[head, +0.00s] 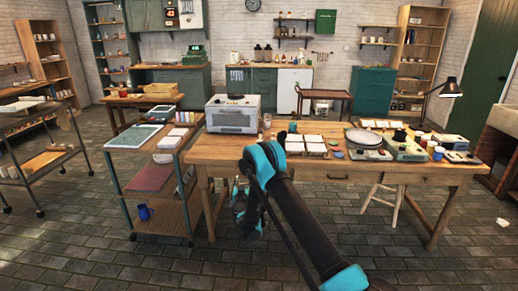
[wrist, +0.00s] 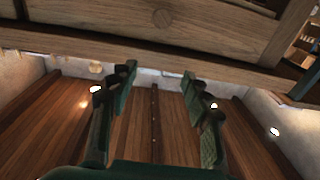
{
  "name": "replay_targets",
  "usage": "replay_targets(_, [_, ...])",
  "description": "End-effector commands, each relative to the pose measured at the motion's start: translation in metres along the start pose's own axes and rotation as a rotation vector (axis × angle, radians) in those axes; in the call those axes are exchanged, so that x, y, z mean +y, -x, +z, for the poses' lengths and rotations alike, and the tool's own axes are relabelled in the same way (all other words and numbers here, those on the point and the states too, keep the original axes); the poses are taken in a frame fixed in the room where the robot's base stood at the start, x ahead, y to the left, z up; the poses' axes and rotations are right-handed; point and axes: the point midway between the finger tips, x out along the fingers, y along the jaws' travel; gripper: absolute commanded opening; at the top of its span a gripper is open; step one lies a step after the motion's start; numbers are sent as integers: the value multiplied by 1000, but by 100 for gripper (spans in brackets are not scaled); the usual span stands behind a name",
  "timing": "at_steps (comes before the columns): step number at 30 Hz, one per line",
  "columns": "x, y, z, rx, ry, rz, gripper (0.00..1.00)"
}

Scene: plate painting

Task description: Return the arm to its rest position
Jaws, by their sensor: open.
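My gripper (wrist: 159,78) is open, with two dark green fingers spread apart and nothing between them in the wrist view. In the head view my gripper (head: 246,208) hangs low in front of the wooden worktable (head: 225,150), partly hidden behind my black and turquoise arm. My arm reaches forward from the bottom right and bends down at its turquoise joint. In the wrist view the wooden table front (wrist: 100,42) with a round knob (wrist: 163,18) crosses the top, beyond the fingertips. I see no contact between gripper and table, but the exact gap is unclear.
The worktable holds a white oven (head: 233,115), white tiles (head: 305,144), a round wheel (head: 363,137), grey devices (head: 407,151) and a lamp (head: 451,90). A shelved cart (head: 150,190) with a blue mug (head: 143,212) stands left. A stool (head: 384,200) is under the table. Open floor (head: 90,255) lies front left.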

Motion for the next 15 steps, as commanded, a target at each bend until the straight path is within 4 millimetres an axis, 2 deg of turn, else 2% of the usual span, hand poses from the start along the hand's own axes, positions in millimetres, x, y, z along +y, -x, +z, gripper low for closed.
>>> replay_targets(1, [4, -3, -24, 12, -1, -25, 49])
replay_targets(6, [9, -3, -97, 34, -8, -139, 49])
replay_targets(9, [14, 3, -133, 28, -6, -204, 49])
replay_targets(15, [30, 29, -189, -28, 3, -323, 49])
